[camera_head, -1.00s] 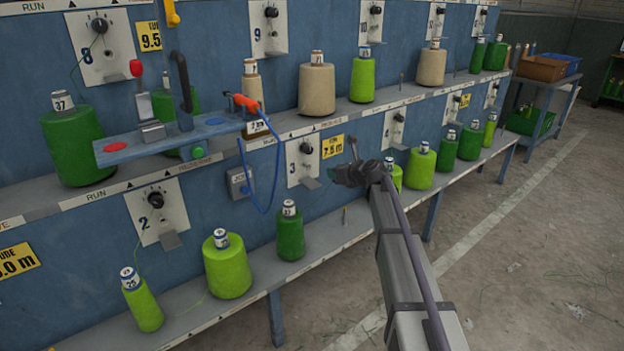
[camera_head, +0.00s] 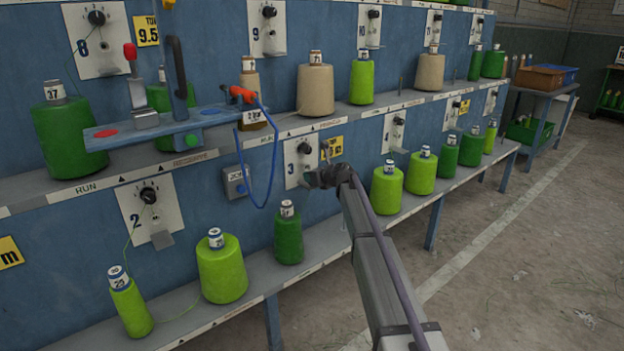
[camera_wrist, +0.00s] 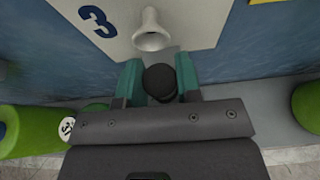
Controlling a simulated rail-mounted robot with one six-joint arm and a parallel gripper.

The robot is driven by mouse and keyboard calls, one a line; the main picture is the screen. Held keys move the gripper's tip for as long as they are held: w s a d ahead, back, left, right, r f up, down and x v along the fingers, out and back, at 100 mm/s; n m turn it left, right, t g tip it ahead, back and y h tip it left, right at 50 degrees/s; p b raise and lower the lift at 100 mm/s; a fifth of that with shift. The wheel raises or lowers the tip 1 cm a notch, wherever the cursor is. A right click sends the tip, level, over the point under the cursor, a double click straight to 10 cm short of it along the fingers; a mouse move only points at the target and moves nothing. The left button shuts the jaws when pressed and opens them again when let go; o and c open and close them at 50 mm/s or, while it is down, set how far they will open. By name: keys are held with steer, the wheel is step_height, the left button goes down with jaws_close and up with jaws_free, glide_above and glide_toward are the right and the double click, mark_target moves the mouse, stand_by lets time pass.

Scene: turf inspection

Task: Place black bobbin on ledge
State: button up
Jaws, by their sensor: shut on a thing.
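In the wrist view my gripper (camera_wrist: 160,85) has teal fingers closed on the two sides of a small black bobbin (camera_wrist: 160,80). Its round dark end faces the camera. In the head view my gripper (camera_head: 314,178) is in front of the lower part of white panel 3 (camera_head: 297,160), and the bobbin cannot be made out there. The wrist view shows the same panel (camera_wrist: 110,12) with a pale funnel-shaped knob (camera_wrist: 151,34) just beyond the bobbin. A matching ledge (camera_head: 164,240) shows under panel 2.
Green spools flank the arm on the lower shelf (camera_head: 250,285): a dark one (camera_head: 288,236) at left and a lime one (camera_head: 387,190) at right. A blue bracket (camera_head: 160,128) and a hanging blue hose (camera_head: 245,180) are to the left. Open floor (camera_head: 540,260) lies at right.

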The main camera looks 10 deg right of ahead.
steer(key=shift+w+a+f+b, duration=0.35)
steer(key=shift+a+f+b, duration=0.05)
steer(key=shift+f+b, duration=0.05)
steer(key=o, duration=0.6)
steer(key=shift+w+a+f, duration=0.25)
steer(key=shift+f, duration=0.15)
steer(key=shift+o, duration=0.7)
steer(key=shift+s+r, duration=0.15)
steer(key=shift+o, duration=1.1)
steer(key=shift+d, duration=0.2)
steer(key=shift+r+p, duration=0.3)
steer(key=shift+p, duration=0.1)
steer(key=p+v, duration=0.4)
steer(key=v, duration=0.8)
steer(key=shift+p, duration=0.35)
